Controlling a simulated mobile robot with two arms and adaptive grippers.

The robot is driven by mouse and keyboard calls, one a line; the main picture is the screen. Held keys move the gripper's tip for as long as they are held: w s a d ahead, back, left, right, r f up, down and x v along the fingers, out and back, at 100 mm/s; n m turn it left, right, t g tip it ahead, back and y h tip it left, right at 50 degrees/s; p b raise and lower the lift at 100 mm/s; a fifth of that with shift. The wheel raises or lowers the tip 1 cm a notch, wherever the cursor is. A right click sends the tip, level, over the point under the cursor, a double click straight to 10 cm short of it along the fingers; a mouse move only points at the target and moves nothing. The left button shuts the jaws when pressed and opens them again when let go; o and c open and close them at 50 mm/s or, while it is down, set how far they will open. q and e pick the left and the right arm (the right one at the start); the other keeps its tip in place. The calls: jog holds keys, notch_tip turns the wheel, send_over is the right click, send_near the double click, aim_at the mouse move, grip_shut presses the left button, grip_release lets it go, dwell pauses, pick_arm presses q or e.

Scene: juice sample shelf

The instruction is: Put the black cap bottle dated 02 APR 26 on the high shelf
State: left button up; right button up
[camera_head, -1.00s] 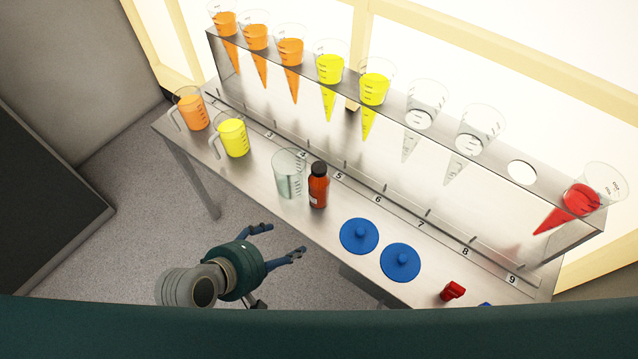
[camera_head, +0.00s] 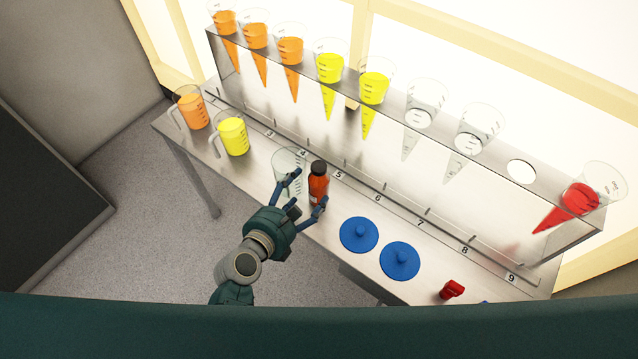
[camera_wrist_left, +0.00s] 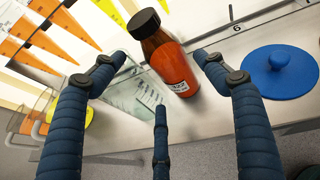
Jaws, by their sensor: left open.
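The bottle with a black cap and red-orange body (camera_head: 318,186) stands upright on the metal table, near number 5. It also shows in the left wrist view (camera_wrist_left: 170,58), with a white label whose date is too small to read. My left gripper (camera_head: 308,192) is open. Its fingers reach toward the bottle from the front, one on each side, and the wrist view shows the bottle between the finger tips (camera_wrist_left: 160,75). The high shelf (camera_head: 396,96) runs along the back and holds several cones. My right gripper is not in view.
An empty clear beaker (camera_head: 284,164) stands just left of the bottle, close to a finger. Yellow (camera_head: 233,138) and orange (camera_head: 192,110) jugs stand further left. Two blue lids (camera_head: 359,235) and a red item (camera_head: 452,290) lie to the right. One shelf hole (camera_head: 521,171) is empty.

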aim_at(310, 185)
pick_arm(q)
jog(key=x, duration=0.5)
jog(key=shift+w+d, duration=0.1)
jog(key=shift+d, duration=0.05)
jog(key=shift+r, duration=0.1)
jog(key=shift+c, duration=0.5)
jog(key=c, duration=1.1)
jog(key=shift+r+p, duration=0.15)
jog(key=shift+p, duration=0.15)
